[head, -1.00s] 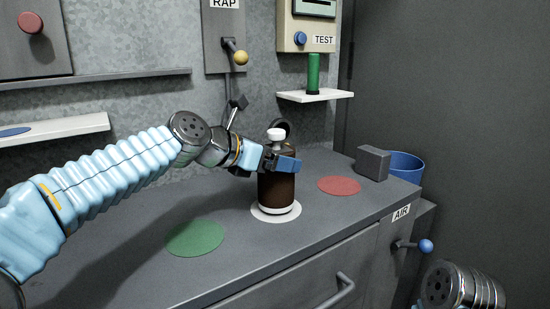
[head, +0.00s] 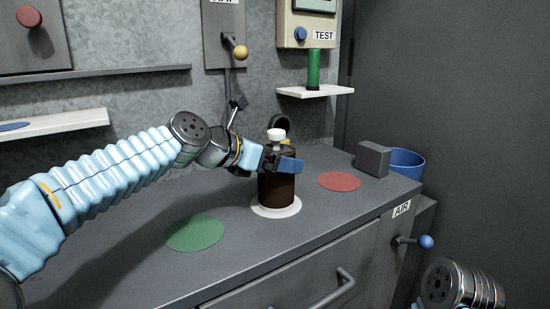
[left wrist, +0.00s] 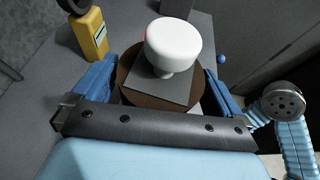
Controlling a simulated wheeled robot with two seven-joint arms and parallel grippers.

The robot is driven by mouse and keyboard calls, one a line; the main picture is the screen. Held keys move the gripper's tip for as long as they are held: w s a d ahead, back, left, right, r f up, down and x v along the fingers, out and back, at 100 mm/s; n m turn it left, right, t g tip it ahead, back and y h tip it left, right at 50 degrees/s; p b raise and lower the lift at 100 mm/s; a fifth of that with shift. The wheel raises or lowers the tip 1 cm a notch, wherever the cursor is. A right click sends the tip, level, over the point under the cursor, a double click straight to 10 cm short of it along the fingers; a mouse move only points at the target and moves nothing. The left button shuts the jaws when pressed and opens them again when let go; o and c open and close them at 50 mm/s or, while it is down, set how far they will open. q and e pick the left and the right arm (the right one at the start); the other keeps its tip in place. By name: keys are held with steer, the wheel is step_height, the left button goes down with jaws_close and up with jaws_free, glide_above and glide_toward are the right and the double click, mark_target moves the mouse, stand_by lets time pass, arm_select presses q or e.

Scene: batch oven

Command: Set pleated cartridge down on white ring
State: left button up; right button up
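The pleated cartridge (head: 276,187) is a dark brown upright cylinder with a white knob on top. It stands upright over the white ring (head: 292,210) on the grey counter, and its foot appears to meet the ring. My left gripper (head: 283,164) reaches in from the left at the cartridge's upper part. In the left wrist view its blue fingers lie on both sides of the brown top (left wrist: 128,82), close against it, with the white knob (left wrist: 172,45) between them. The far finger is mostly hidden in the head view. My right gripper is out of view.
A green disc (head: 195,234) and a red disc (head: 339,181) lie flat on either side. A grey block (head: 372,159) and a blue bin (head: 407,163) are at right. A dark round-topped object (head: 281,124) stands behind the cartridge.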

arm_select(q)
steer(key=v, duration=1.3)
steer(key=shift+s+a+r, duration=0.2)
steer(key=shift+s+a, duration=0.05)
